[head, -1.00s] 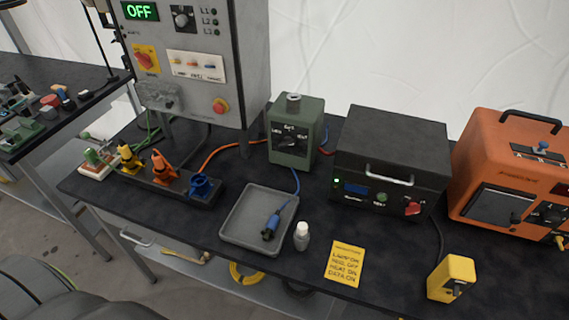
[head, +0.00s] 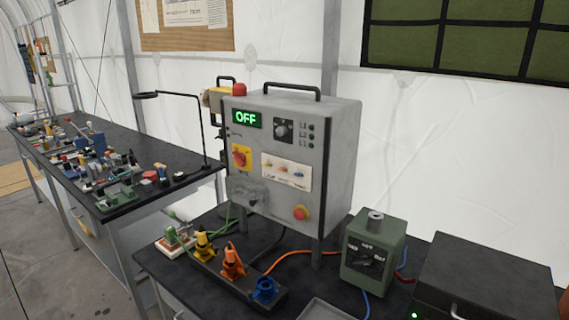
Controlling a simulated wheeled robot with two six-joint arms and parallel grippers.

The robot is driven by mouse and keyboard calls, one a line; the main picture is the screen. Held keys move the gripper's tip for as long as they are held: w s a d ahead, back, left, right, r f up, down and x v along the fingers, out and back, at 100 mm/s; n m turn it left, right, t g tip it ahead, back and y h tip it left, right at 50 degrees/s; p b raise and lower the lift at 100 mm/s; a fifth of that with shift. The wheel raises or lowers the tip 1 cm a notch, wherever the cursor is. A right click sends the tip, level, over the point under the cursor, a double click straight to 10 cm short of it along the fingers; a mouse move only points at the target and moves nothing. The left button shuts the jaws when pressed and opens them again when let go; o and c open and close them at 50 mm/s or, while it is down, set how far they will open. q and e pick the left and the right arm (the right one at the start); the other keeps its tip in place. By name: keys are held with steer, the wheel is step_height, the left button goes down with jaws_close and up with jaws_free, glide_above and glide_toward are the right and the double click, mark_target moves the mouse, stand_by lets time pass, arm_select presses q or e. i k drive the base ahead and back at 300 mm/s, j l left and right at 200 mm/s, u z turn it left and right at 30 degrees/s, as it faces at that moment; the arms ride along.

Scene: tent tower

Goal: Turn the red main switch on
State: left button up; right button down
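The grey control cabinet (head: 330,145) stands on legs at the back of the dark table. Its green display (head: 246,119) reads OFF. The red main switch (head: 239,156) is a red rotary knob on a yellow plate, on the left of the cabinet front below the display. Its exact angle is too small to tell. Neither of my grippers shows in the head view.
A row of yellow, orange and blue connectors (head: 233,262) stands in front of the cabinet. A green box (head: 372,252) and a black box (head: 480,282) stand to the right. A cluttered workbench (head: 195,178) with a lamp is at left.

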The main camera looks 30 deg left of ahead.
mark_target(240, 158)
steer(key=u, duration=1)
